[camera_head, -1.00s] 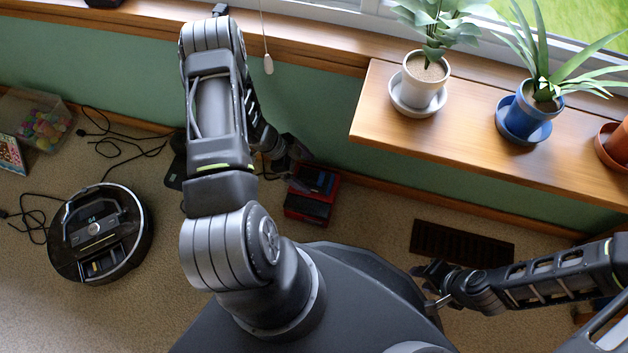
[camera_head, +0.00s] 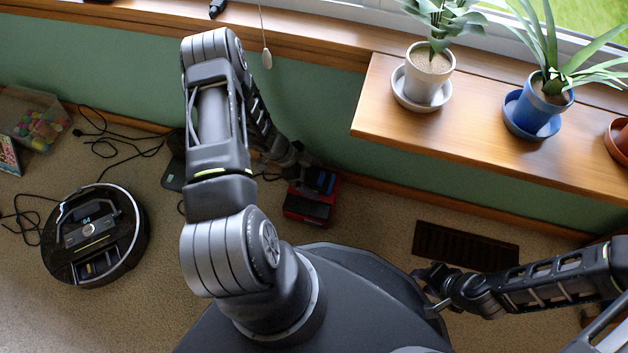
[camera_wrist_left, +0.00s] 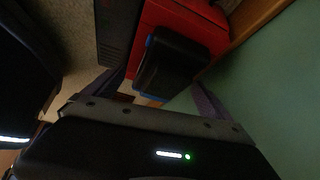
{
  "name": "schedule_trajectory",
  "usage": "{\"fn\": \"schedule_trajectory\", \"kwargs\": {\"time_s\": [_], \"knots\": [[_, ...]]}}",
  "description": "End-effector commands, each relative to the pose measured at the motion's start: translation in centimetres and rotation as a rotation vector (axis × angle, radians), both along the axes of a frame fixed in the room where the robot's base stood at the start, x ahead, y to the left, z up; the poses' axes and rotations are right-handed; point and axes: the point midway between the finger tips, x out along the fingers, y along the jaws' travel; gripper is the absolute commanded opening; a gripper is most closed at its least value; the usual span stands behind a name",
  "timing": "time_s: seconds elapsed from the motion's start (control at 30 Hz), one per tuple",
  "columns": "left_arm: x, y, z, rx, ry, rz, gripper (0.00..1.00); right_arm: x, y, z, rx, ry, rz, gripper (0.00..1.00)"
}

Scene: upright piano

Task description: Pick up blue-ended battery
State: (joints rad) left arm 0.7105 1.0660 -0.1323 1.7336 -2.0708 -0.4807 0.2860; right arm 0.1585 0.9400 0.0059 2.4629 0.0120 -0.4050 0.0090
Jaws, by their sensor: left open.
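A black block with a blue edge, which looks like the blue-ended battery (camera_wrist_left: 172,66), sits at the red box (camera_wrist_left: 205,22) in the left wrist view. In the head view the battery (camera_head: 322,181) shows as a dark and blue shape on the red box (camera_head: 306,208), on the floor by the green wall. My left gripper (camera_wrist_left: 152,97) is open, its fingers on either side of the battery's near end; I cannot tell if they touch it. In the head view my left gripper (camera_head: 306,166) is partly hidden. My right gripper (camera_head: 425,287) is far from the battery, its jaws unclear.
A round robot vacuum (camera_head: 140,245) with an open compartment lies on the carpet at left. Black cables (camera_head: 105,145) and a clear bin (camera_head: 40,118) are near the wall. A wooden shelf (camera_head: 450,145) with potted plants overhangs at right. A floor vent (camera_head: 465,246) lies below it.

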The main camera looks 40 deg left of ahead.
Motion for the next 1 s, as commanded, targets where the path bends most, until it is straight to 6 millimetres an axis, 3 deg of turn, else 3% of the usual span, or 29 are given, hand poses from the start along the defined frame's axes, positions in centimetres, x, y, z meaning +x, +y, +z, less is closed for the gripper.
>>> {"fn": "schedule_trajectory", "kwargs": {"time_s": [0.07, 1.0], "knots": [[0.0, 0.0, 0.01, 0.0, 0.0, 0.0, 0.94, 0.0, 0.0, 0.01, 0.0, 0.0, 0.0, 0.36], [-0.03, -0.01, -0.02, 0.0, 0.0, 0.001, 0.18, 0.0, -0.01, 0.0, 0.0, 0.0, 0.0, 0.36]]}}
